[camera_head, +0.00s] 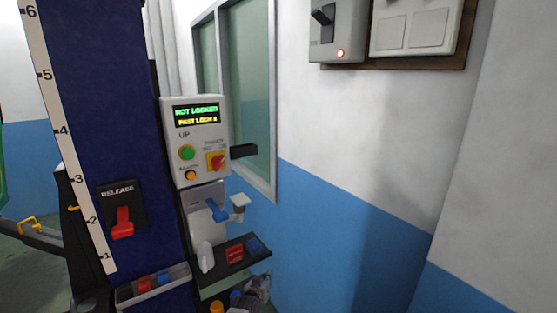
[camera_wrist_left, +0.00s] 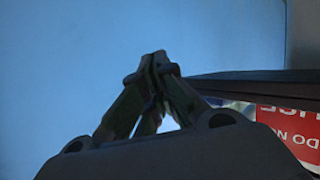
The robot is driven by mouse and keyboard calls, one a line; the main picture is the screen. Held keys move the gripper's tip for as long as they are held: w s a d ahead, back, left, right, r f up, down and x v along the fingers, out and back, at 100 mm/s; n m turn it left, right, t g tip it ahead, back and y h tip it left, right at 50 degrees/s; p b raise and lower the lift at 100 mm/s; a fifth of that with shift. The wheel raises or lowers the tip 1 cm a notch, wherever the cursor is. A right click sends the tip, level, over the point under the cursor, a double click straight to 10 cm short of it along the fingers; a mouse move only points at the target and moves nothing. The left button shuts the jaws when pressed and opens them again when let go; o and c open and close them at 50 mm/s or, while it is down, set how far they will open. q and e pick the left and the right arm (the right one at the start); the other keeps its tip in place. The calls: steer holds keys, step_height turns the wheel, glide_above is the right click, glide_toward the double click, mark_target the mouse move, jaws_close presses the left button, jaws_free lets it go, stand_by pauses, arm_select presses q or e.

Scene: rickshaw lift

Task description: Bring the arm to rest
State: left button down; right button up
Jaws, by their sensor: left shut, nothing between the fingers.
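My left gripper (camera_head: 262,285) is small at the bottom of the head view, beside the lower tray of the blue lift column. In the left wrist view my left gripper (camera_wrist_left: 158,62) has its fingertips together with nothing between them. A plain blue surface fills most of that view behind the fingers. My right gripper is in neither view.
The lift column (camera_head: 150,140) carries a control box (camera_head: 197,140) reading NOT LOCKED and PAST LOCK 2, and a red release lever (camera_head: 122,223). A shelf (camera_head: 232,262) holds small items. A red sign (camera_wrist_left: 295,135) shows at the wrist view's right. A blue-and-white wall (camera_head: 350,220) stands right.

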arm_select(q)
steer(key=s+a+f+g+y, duration=0.15)
steer(key=s+a+f, duration=0.25)
steer(key=s+f, duration=0.55)
steer(key=s+a+f+m+g, duration=0.1)
steer(key=s+a+f+g, duration=0.25)
steer(key=s+f, duration=0.6)
steer(key=s+a+f+g+y, duration=0.1)
steer(key=s+a+f, duration=0.4)
steer(key=s+f, duration=0.5)
steer(key=s+a+f+g, duration=0.2)
steer(key=s+f, duration=0.3)
steer(key=s, duration=0.8)
steer(key=s+a+f+g+y, duration=0.1)
steer(key=s+a+f, duration=0.3)
steer(key=s, duration=0.9)
steer(key=s+a+f+g, duration=0.2)
steer(key=s+f, duration=0.4)
steer(key=s, duration=0.8)
steer(key=shift+a+g, duration=0.3)
steer(key=shift+a, duration=0.4)
steer(key=shift+s+y, duration=0.1)
steer(key=shift+y, duration=0.15)
